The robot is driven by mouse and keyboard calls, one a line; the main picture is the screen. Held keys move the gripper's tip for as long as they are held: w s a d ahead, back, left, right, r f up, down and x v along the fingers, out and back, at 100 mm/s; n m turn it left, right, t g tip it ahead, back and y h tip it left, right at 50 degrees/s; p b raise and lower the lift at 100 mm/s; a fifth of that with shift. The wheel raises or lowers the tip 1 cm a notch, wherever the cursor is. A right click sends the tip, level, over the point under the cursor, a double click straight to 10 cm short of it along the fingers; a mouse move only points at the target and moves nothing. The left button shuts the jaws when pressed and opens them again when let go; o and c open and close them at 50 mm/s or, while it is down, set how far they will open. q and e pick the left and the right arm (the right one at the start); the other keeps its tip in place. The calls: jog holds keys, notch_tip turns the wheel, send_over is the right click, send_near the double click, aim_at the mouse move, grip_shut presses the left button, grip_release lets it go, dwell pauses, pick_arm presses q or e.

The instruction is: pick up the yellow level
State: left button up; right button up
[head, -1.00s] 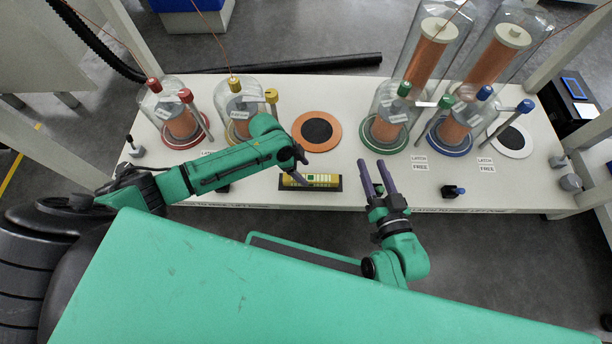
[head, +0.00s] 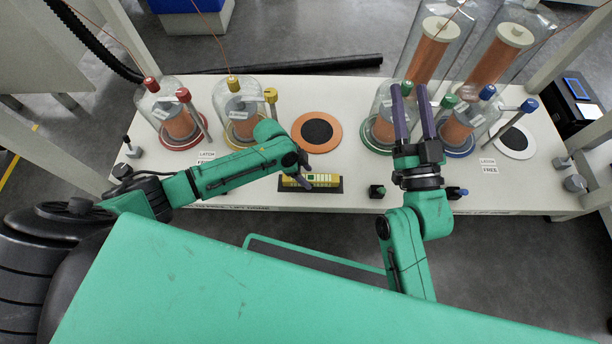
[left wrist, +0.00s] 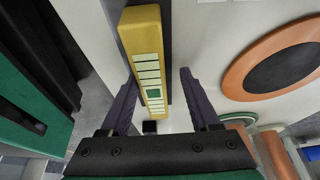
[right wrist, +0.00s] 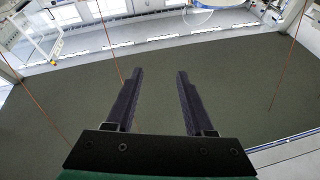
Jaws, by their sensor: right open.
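The yellow level (head: 322,181) lies in a dark holder (head: 340,187) near the front edge of the white bench. In the left wrist view the level (left wrist: 144,40) shows as a yellow bar with white marks and a green window. My left gripper (head: 304,174) is above the level's left part. In the left wrist view its two fingers (left wrist: 156,88) are apart, with the level between them, nearer the left finger; I cannot tell whether they touch it. My right gripper (head: 412,100) is open and empty, raised in front of the green-based jar; its fingers also show in the right wrist view (right wrist: 154,85).
Glass jars with copper coils stand on red (head: 183,142), yellow, green (head: 378,134) and blue bases along the bench. An orange ring with a black disc (head: 317,132) lies behind the level. A small dark block (head: 377,191) sits to its right.

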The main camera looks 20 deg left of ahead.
pick_arm(q)
grip_shut()
jog(key=shift+r, duration=0.1)
